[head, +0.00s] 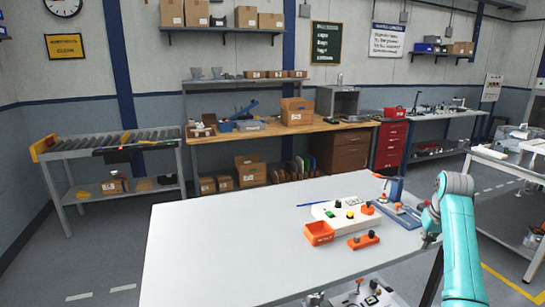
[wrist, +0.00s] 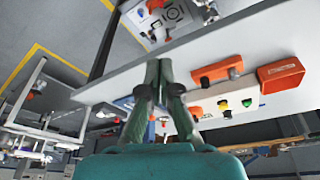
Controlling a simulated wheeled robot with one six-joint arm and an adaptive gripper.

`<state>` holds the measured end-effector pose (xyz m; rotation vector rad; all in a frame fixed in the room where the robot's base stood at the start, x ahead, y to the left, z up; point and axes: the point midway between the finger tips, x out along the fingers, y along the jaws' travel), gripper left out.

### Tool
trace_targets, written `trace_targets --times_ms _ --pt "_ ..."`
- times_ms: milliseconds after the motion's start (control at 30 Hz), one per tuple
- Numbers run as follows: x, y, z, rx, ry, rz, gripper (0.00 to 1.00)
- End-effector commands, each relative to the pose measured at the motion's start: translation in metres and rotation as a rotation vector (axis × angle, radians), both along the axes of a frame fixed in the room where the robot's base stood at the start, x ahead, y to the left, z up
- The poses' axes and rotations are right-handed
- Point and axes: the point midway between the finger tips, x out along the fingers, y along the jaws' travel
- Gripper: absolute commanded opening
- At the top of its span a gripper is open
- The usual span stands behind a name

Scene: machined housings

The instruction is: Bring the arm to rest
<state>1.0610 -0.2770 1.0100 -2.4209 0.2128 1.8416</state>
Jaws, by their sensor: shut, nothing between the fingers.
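My gripper (wrist: 158,70) is shut and empty in the wrist view, its two dark fingers together over the edge of the white table. In the head view my teal arm (head: 461,245) stands at the right side of the white table (head: 220,240), and the gripper end (head: 430,237) is small there. The fingers touch nothing that I can make out.
On the table are an orange bin (head: 319,233), an orange block with dark knobs (head: 363,240), a white button panel (head: 342,214) and a blue-based fixture (head: 399,212). The table's left half is clear. Another bench (head: 510,163) stands at right.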

Motion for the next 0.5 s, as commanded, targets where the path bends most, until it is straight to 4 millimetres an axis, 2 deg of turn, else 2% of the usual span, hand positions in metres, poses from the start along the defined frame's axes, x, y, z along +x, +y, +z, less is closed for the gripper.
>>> trace_targets --times_ms 167,267,500 --pt "-0.005 0.016 -0.058 -0.011 -0.037 0.005 0.00" --pt "-0.011 0.029 -0.099 -0.021 -0.071 0.010 0.00" --pt "-0.041 0.065 -0.193 -0.045 -0.163 0.019 0.00"
